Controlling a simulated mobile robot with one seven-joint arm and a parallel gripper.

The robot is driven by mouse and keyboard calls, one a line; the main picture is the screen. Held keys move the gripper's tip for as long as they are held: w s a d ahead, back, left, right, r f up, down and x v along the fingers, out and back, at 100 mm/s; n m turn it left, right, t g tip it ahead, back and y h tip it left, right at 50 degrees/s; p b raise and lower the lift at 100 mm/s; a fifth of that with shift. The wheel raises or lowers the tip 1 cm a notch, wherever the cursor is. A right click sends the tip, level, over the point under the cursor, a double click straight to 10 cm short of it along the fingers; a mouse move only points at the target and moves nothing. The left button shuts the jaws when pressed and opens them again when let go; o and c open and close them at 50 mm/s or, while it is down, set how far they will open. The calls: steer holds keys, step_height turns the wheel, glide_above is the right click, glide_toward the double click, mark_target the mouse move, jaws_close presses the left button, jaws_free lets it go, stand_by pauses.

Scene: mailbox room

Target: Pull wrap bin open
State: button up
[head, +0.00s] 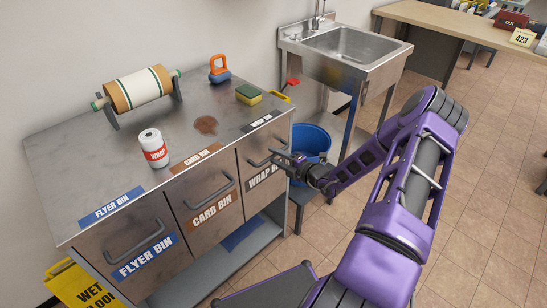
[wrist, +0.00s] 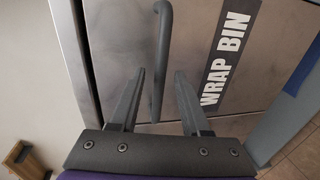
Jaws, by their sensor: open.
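The wrap bin (head: 254,160) is the right-hand of three metal bin fronts in the cabinet, and it sits flush with the others. Its label (wrist: 224,55) reads WRAP BIN in the wrist view. Its grey bar handle (wrist: 160,50) stands out from the front, and its end reaches between my fingers. My gripper (wrist: 158,95) is open, with one finger on each side of the handle and a gap to both. In the head view my gripper (head: 284,164) is at the wrap bin's handle, which it partly hides.
The card bin (head: 206,196) and flyer bin (head: 131,250) are left of the wrap bin. The cabinet top (head: 95,165) holds a paper roll, a white WRAP canister and a sponge. A blue bucket (head: 310,138) stands right of the cabinet, below the sink (head: 345,42). The tiled floor at right is clear.

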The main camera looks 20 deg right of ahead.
steer(key=shift+w+a+f, duration=0.1)
steer(key=shift+w+a, duration=0.15)
steer(key=shift+w, duration=0.4)
jaws_close()
stand_by(1.0)
